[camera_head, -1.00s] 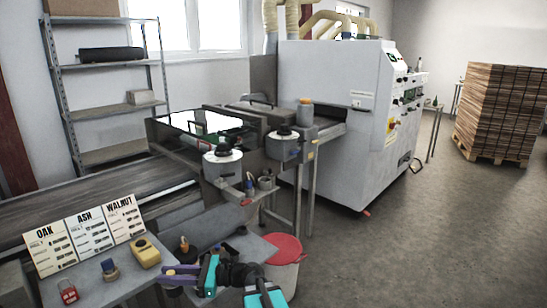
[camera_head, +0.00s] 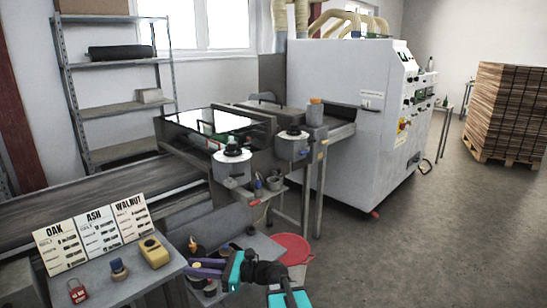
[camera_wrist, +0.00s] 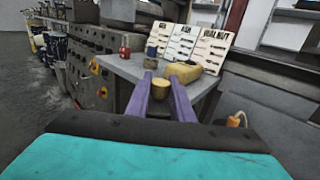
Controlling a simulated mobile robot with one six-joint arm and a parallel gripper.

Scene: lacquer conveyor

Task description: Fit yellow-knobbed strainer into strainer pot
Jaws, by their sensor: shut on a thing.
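My gripper (camera_head: 194,268) has purple fingers and a teal body. It is above the low grey side table, at the bottom of the head view. In the wrist view its fingers (camera_wrist: 161,86) are shut on a small yellow knob (camera_wrist: 161,91), which I take to be the strainer's. The strainer body is hidden or too small to make out. Dark round pots (camera_head: 210,288) stand below the fingers; I cannot tell which is the strainer pot. An orange-topped dark item (camera_head: 193,246) stands just behind the fingers and shows at right in the wrist view (camera_wrist: 236,120).
A raised grey table holds OAK, ASH and WALNUT cards (camera_head: 92,232), a yellow device (camera_head: 154,252), a blue-topped item (camera_head: 118,268) and a red padlock (camera_head: 77,291). The coating machine (camera_head: 233,165) and conveyor (camera_head: 90,205) lie behind. Open floor is right.

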